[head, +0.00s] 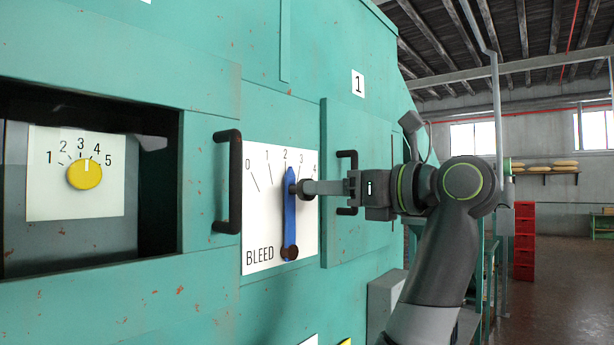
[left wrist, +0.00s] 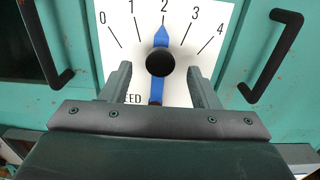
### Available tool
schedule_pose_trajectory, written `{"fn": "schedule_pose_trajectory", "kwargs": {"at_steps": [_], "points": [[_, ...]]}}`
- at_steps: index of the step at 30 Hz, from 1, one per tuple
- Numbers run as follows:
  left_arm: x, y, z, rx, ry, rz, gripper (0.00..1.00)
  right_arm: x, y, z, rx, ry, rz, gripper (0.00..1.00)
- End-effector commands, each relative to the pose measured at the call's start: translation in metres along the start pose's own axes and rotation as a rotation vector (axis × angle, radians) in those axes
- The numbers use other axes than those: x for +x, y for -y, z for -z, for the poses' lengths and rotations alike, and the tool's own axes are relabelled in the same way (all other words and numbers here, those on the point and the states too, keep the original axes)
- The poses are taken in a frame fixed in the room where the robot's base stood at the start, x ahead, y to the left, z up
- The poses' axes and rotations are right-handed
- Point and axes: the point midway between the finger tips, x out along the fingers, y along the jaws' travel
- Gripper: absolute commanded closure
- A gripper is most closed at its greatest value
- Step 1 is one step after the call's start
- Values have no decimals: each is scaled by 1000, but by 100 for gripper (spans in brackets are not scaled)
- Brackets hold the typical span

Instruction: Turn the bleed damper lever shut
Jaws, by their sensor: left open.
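The blue bleed damper lever (head: 290,220) stands almost upright on a white scale plate (head: 262,215) marked BLEED and 0 to 4. Its pointed tip is at about the 2 mark, which also shows in the left wrist view, where the blue lever (left wrist: 161,36) has a round black knob (left wrist: 160,62). My left gripper (head: 304,188) reaches the knob from the right in the head view. In the left wrist view my left gripper (left wrist: 159,74) is open, with one finger on each side of the knob and visible gaps between. My right gripper is not in view.
Black handles (head: 228,182) (head: 347,160) flank the plate on the teal machine. A recess at left holds a yellow knob (head: 85,174) set between 3 and 5. Red crates (head: 524,240) stand far right, with open floor beside them.

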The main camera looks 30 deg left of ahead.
Motion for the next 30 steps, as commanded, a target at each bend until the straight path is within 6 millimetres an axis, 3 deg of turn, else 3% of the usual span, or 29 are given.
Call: {"fn": "schedule_pose_trajectory", "kwargs": {"at_steps": [3, 9, 21, 30], "points": [[24, 0, -4, 1, 1, -3, 45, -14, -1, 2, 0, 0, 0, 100], [48, 0, -2, 2, 0, -2, 45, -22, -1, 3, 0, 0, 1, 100], [54, 0, 0, 1, 1, 0, 45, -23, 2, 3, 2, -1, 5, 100], [54, 0, 0, 1, 0, 0, 84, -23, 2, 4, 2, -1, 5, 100]]}}
